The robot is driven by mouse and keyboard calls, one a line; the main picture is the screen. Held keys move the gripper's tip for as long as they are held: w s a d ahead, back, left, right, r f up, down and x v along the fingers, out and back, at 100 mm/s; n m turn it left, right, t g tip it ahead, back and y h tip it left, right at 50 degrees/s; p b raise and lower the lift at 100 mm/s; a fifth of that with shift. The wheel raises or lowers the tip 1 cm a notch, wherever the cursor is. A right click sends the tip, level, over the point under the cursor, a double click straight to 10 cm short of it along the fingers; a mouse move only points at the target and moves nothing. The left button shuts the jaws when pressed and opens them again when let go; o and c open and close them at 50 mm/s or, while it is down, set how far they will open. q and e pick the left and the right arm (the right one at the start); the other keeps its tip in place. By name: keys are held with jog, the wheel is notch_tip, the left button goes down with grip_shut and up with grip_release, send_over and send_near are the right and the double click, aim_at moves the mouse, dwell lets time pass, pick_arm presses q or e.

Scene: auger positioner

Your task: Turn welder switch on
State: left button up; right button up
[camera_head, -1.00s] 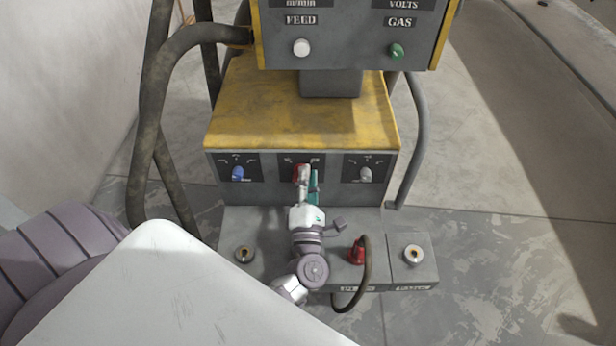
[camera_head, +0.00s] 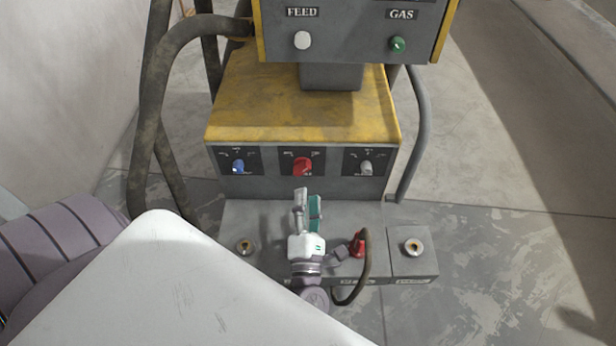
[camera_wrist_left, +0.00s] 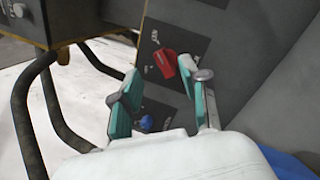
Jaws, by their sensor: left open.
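The welder (camera_head: 300,100) is a yellow-topped grey machine with three switches in a row on its front panel. The red switch (camera_head: 302,166) is the middle one and is unobstructed in the head view. It also shows in the left wrist view (camera_wrist_left: 164,64), beyond the fingers. My left gripper (camera_head: 308,196) is open and empty, just below and in front of the red switch, apart from it. Its two teal-padded fingers show in the left wrist view (camera_wrist_left: 165,95). My right gripper is not in view.
A blue switch (camera_head: 238,167) is left of the red one and a grey switch (camera_head: 365,167) is right. Below is a ledge with sockets and a red plug (camera_head: 357,244) with a cable close to my left wrist. A thick hose (camera_head: 148,110) hangs at left.

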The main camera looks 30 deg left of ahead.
pick_arm(q)
jog(key=shift+v, duration=2.25)
